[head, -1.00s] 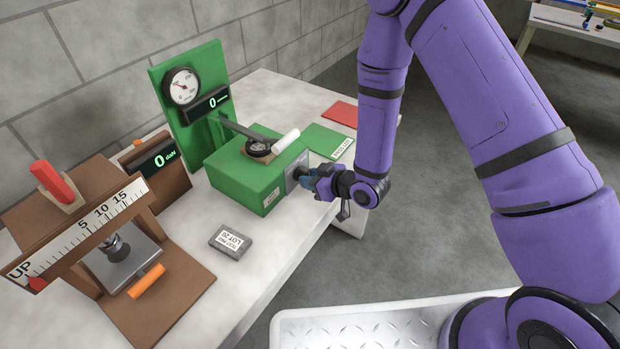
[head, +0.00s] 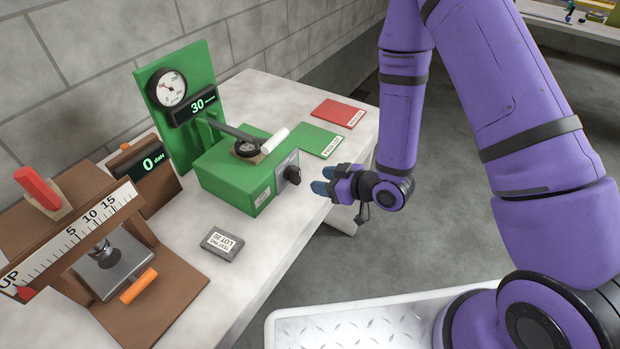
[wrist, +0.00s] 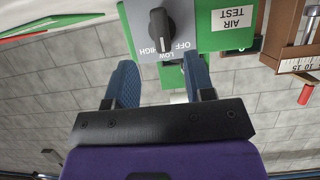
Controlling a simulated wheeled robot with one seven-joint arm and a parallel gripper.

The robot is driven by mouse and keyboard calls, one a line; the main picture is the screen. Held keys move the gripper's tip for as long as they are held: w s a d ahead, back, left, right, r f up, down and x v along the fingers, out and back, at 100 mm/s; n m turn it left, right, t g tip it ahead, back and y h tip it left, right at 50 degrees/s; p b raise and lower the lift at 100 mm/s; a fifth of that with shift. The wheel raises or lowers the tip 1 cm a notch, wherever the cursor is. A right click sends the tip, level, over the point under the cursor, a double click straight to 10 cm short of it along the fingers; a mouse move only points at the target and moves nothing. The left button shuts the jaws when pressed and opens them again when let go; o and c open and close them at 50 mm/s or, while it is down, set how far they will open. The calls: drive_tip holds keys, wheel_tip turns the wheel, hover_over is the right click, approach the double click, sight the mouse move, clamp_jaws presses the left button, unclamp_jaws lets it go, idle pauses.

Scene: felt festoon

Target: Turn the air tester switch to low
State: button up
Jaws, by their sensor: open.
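The green air tester (head: 225,180) stands on the table, with a round dial and a display reading 30 on its back panel. Its black switch knob (head: 293,176) is on the grey plate at its right side. In the wrist view the switch knob (wrist: 160,32) lies above the plate's HIGH, LOW and OFF lettering; its lower end appears to point at LOW. My gripper (head: 326,180) is open and empty, a short way right of the knob and apart from it. In the wrist view its two blue fingers (wrist: 158,72) are spread below the knob.
A grey test pad labelled lot 20 (head: 222,244) lies in front of the tester. A brown press (head: 155,300) with a 0 display stands at left. Green (head: 316,141) and red (head: 338,113) mats lie behind.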

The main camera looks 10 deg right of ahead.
drive_tip(key=shift+v, duration=1.55)
